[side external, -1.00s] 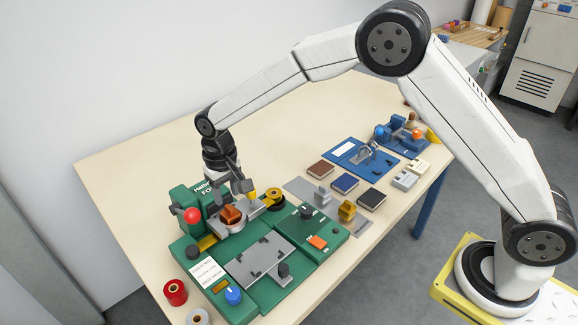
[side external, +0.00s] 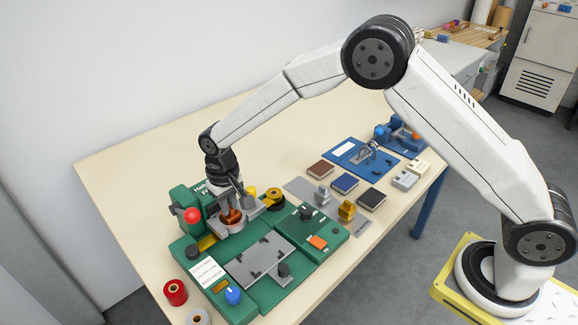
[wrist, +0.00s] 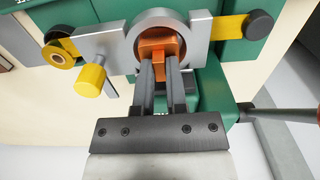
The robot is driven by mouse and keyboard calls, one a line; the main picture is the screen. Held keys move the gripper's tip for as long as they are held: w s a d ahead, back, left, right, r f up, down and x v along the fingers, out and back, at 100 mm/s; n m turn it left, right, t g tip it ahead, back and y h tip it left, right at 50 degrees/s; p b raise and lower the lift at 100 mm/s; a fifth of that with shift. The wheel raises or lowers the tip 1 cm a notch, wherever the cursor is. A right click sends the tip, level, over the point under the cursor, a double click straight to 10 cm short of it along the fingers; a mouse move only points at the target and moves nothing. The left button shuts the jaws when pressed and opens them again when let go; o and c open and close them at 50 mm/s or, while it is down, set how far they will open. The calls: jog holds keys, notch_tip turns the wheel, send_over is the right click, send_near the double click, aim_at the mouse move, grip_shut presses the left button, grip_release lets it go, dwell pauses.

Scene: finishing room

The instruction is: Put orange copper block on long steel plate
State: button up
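The orange copper block (side external: 233,217) sits in the round steel holder of the green machine. In the wrist view the block (wrist: 157,47) shows inside the ring-shaped holder (wrist: 136,66). My gripper (side external: 233,211) is lowered over it, with one finger on each side. In the wrist view the fingertips (wrist: 158,65) straddle a narrow orange part. Whether they press on the block cannot be told. The long steel plate (side external: 298,187) lies flat on the table beyond the green machine, with a grey steel block (side external: 322,196) and a brass block (side external: 347,210) on it.
The green machine (side external: 325,236) has a red ball knob (side external: 192,215), a yellow knob (wrist: 90,80) and a flat grey clamping plate (side external: 258,262). The back of the table (side external: 150,150) is clear.

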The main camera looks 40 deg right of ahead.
jog(key=shift+r, duration=0.15)
grip_shut()
jog(key=shift+r, duration=3.65)
jog(key=shift+r, duration=0.55)
notch_tip(320, 180, up, 4)
jog(key=r, duration=0.1)
send_over(230, 207)
jog(key=s+d, duration=0.3)
jog(key=d, duration=0.5)
jog(key=s+d, duration=0.3)
jog(key=d, duration=0.6)
jog(key=s+d, duration=0.6)
jog(key=d, duration=0.1)
jog(key=shift+s+a+f, duration=0.1)
jog(key=shift+a+f, duration=0.05)
jog(key=shift+f, duration=1.35)
jog(key=shift+a+f, duration=0.15)
jog(key=shift+f, duration=1.3)
